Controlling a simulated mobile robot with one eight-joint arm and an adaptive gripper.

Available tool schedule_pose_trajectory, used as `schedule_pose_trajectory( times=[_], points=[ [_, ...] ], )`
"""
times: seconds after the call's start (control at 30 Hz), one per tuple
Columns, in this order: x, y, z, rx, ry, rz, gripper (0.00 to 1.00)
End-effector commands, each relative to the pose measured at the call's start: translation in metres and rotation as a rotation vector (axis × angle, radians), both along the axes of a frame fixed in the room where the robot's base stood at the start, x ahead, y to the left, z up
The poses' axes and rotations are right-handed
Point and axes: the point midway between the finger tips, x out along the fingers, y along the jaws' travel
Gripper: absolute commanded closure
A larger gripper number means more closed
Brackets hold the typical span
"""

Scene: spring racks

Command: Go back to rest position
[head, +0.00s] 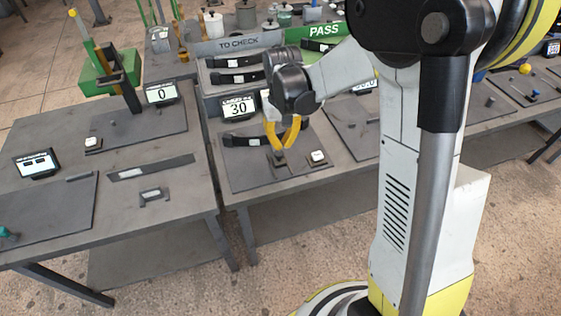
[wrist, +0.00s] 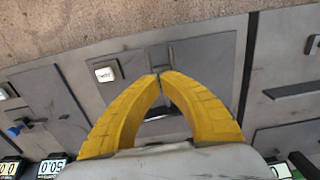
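My gripper (head: 284,148) hangs over the middle table at the station with the display (head: 238,108) reading 30. In the wrist view its yellow fingers (wrist: 159,75) meet almost tip to tip, with nothing seen between the tips. A dark curved spring (head: 246,140) with a pale label is at this station, just behind and left of the fingers; its right part is partly hidden by them. Whether it touches them I cannot tell. My arm reaches forward from the right.
A white button (head: 318,156) sits right of the fingers; the wrist view shows it too (wrist: 105,74). Behind stand the TO CHECK rack (head: 238,42) and the green PASS rack (head: 325,30), holding springs. A green press (head: 108,72) stands on the left table. Floor shows in front.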

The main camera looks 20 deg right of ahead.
Motion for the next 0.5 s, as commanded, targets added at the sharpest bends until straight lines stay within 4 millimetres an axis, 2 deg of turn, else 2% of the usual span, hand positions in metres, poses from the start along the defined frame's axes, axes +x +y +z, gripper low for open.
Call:
schedule_pose_trajectory(
  times=[0.33,0.5],
  points=[
    [-0.002,0.000,0.004,0.000,-0.010,0.000,1.00],
    [-0.022,0.000,0.038,0.000,-0.088,0.000,1.00]
  ],
)
